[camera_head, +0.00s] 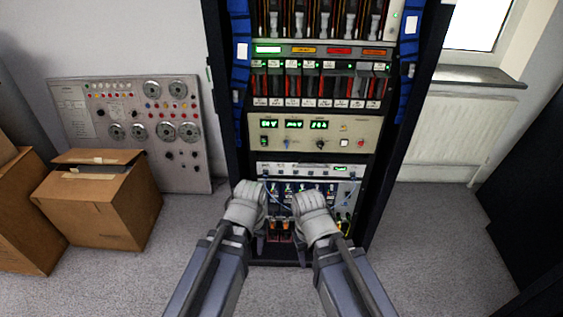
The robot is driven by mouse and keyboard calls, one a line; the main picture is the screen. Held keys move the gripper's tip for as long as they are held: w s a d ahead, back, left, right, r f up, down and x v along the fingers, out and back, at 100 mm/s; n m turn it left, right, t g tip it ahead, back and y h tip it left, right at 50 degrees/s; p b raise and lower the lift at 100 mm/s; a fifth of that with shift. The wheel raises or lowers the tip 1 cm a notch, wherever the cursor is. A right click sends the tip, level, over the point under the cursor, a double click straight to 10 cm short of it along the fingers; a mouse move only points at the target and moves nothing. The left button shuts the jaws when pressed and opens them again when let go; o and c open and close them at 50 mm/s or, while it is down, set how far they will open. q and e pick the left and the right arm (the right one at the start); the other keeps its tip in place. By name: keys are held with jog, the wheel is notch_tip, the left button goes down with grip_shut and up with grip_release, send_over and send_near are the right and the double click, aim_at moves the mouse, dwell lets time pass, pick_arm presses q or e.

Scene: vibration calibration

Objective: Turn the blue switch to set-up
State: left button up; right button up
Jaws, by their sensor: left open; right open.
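A tall dark equipment rack stands in front of me in the head view. Its beige panel (315,134) has green number displays and a row of small knobs. One of these, a small bluish knob (292,144), sits left of the black knob (320,144); I cannot tell whether it is the blue switch, and no set-up label is readable. My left gripper (248,205) and my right gripper (313,214) are side by side before the lower rack, below the beige panel. Both are open and appear empty. They hide parts of the lower modules.
A grey panel with dials (140,105) leans on the wall at left. Cardboard boxes (100,205) stand on the floor before it. Blue cable bundles (240,60) run along the rack's sides. A radiator (455,135) is at right, with clear carpet (430,230) before it.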

pick_arm(q)
jog(key=w+a+f+n+t+y+b, duration=0.35)
jog(key=w+a+f+b, duration=0.6)
jog(key=f+b, duration=0.4)
jog(key=w+r+n+t+y, duration=0.2)
jog(key=w+r+t, duration=0.4)
jog(key=w, duration=0.5)
jog(key=w+d+r+m+t+h, duration=0.25)
jog(key=w+d+r+t, duration=0.2)
jog(key=d+r, duration=0.35)
jog(key=w+d+r+m+t+h, duration=0.1)
jog(key=w+d+r+t+h, duration=0.35)
jog(key=d, duration=0.55)
jog(key=w, duration=0.8)
jog(key=shift+w+r+g+y, duration=0.2)
jog(key=shift+r+g+y, duration=0.05)
jog(key=shift+g+y, duration=0.1)
jog(key=shift+c, duration=0.3)
grip_shut()
